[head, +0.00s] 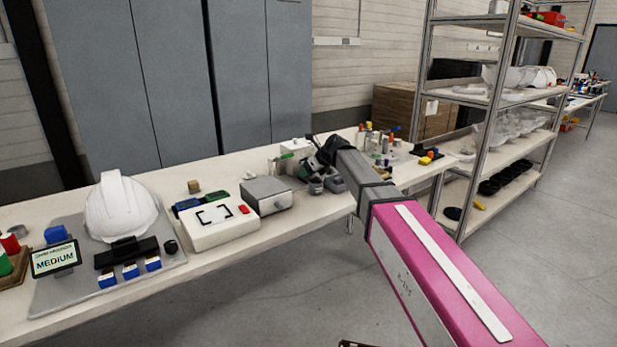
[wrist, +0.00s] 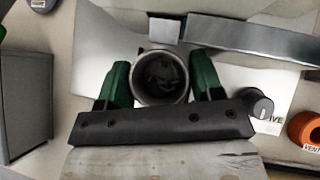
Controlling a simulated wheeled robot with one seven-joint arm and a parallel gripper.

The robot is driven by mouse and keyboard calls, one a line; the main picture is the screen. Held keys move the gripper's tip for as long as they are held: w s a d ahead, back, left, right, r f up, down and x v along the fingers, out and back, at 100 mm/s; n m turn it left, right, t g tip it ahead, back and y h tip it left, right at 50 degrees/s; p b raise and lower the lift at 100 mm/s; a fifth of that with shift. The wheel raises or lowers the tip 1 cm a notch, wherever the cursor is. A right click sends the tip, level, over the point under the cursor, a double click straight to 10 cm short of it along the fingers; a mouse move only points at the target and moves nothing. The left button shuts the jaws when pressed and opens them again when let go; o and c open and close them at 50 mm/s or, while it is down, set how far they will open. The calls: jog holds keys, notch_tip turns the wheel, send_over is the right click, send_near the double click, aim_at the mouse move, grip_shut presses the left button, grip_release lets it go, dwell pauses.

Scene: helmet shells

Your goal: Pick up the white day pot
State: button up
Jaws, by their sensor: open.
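A round open pot (wrist: 160,77) with a pale grey rim and a dark inside stands in the middle of the wrist view. It looks like the day pot, though its side is mostly hidden and its white colour is hard to confirm. My gripper (wrist: 160,70) is open, with one green finger on the pot's left and one on its right. I cannot tell whether either finger touches it. In the head view my gripper (head: 322,170) is over the far part of the bench, and the pot cannot be made out clearly there.
The bench (head: 310,232) also holds a grey metal box (head: 267,196), a white case (head: 210,230) and a white helmet (head: 122,206). A shelf rack (head: 490,150) stands at right.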

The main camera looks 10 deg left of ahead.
jog(key=c, duration=0.5)
jog(key=shift+c, duration=0.2)
jog(key=shift+r, duration=0.15)
